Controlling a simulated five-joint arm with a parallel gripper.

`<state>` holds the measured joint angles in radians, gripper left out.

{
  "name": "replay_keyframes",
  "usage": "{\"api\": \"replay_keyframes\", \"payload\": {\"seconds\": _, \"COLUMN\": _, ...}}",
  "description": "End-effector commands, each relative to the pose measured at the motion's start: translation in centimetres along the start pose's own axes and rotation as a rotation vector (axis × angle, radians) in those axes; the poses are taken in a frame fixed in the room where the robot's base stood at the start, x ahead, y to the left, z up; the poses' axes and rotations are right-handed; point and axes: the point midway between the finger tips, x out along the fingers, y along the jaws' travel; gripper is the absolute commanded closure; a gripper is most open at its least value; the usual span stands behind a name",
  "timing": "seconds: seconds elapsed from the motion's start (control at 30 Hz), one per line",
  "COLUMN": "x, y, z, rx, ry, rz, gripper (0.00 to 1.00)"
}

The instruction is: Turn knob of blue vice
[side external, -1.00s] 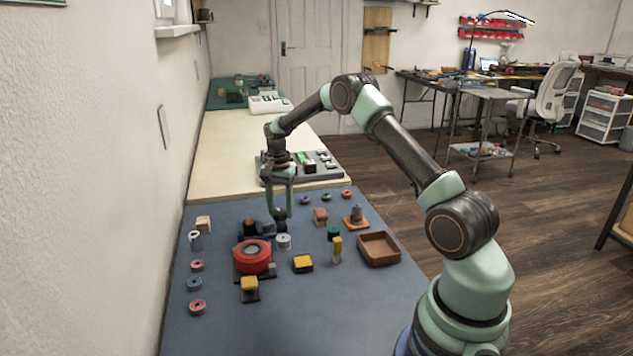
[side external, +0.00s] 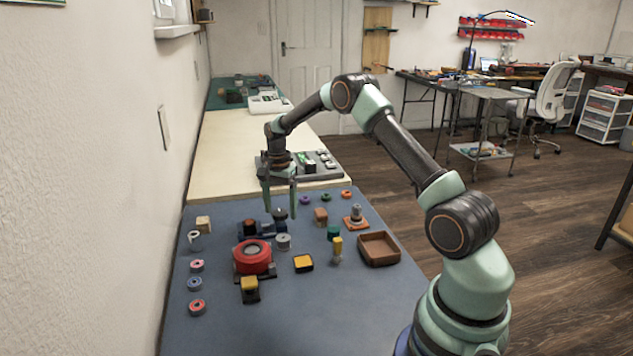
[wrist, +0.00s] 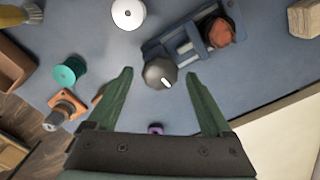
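The blue vice (side external: 266,231) stands on the blue mat towards its far end, with a reddish-brown block (wrist: 218,31) in its jaws. Its dark round knob (side external: 279,214) faces the far side; in the wrist view the knob (wrist: 158,74) shows a white mark on its face. My gripper (side external: 280,210) is open over the knob. In the wrist view its two green fingers (wrist: 160,74) are spread wide, one on either side of the knob, with a visible gap to each. Nothing is held between them.
A red round fixture (side external: 252,258) and a pale spool (side external: 284,241) stand on the near side of the vice. A purple ring (wrist: 155,128) lies behind the knob.

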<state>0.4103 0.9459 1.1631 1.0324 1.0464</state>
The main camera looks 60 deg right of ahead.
Motion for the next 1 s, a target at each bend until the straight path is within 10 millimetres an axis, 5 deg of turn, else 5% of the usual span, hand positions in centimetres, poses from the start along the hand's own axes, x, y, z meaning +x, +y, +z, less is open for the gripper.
{"api": "replay_keyframes", "payload": {"seconds": 0.27, "x": -0.6, "y": 0.0, "z": 0.0, "rx": -0.001, "ry": 0.0, "rz": -0.001, "gripper": 0.16}}
{"api": "replay_keyframes", "payload": {"seconds": 0.7, "x": -8.8, "y": -0.1, "z": 0.0, "rx": 0.0, "ry": 0.002, "rz": -0.004, "gripper": 0.16}}
{"api": "replay_keyframes", "payload": {"seconds": 1.0, "x": -11.9, "y": 0.0, "z": 0.0, "rx": 0.0, "ry": 0.001, "rz": -0.001, "gripper": 0.16}}
